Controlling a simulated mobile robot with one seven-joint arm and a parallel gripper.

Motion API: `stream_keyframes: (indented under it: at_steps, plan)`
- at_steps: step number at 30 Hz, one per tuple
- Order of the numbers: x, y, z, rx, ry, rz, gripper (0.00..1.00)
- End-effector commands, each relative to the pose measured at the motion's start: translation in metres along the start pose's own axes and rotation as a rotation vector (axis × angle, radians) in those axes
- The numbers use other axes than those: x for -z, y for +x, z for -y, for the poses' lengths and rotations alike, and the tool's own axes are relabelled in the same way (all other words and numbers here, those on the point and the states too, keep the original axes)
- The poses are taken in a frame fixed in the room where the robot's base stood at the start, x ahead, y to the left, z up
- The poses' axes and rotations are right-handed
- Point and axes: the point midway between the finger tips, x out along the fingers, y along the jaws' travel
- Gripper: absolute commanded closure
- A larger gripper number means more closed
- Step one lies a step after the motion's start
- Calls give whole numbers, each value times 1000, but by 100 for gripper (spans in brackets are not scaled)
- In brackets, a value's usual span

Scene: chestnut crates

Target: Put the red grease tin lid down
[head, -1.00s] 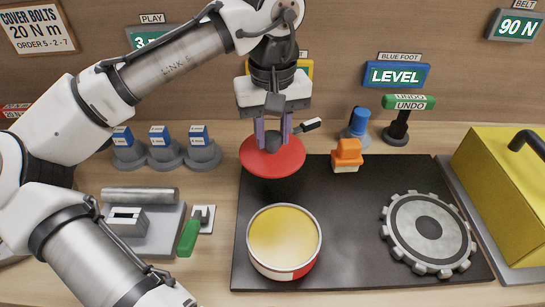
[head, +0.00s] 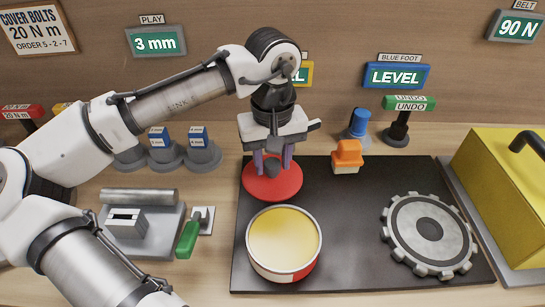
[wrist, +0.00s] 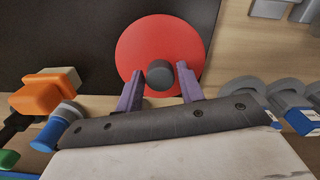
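The red lid (head: 272,185) with a dark round knob (wrist: 159,75) lies flat at the back left corner of the dark mat, behind the open tin (head: 284,243) of yellow grease. My gripper (head: 273,163) is above the lid, its purple fingers on either side of the knob. In the wrist view the fingers (wrist: 160,88) stand apart with a gap showing beside the knob, so my gripper looks open. The lid (wrist: 150,40) appears to rest on the mat; its underside is hidden.
The dark mat (head: 350,230) also bears an orange block (head: 347,155) and a grey gear (head: 430,232). A yellow box (head: 500,190) stands at the right. A green-handled tool (head: 188,236) lies left of the mat. The mat's middle is clear.

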Motion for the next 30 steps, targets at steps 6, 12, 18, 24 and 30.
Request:
stream_keyframes:
  at_steps: [6,12,18,24,30]
  plan:
    - [0,0,0,0,0,0,49]
    - [0,-3,0,0,0,-1,49]
    - [0,-29,-1,-3,0,-3,49]
    - [0,-74,-1,-3,0,-3,49]
    - [0,-108,-1,-1,0,-1,49]
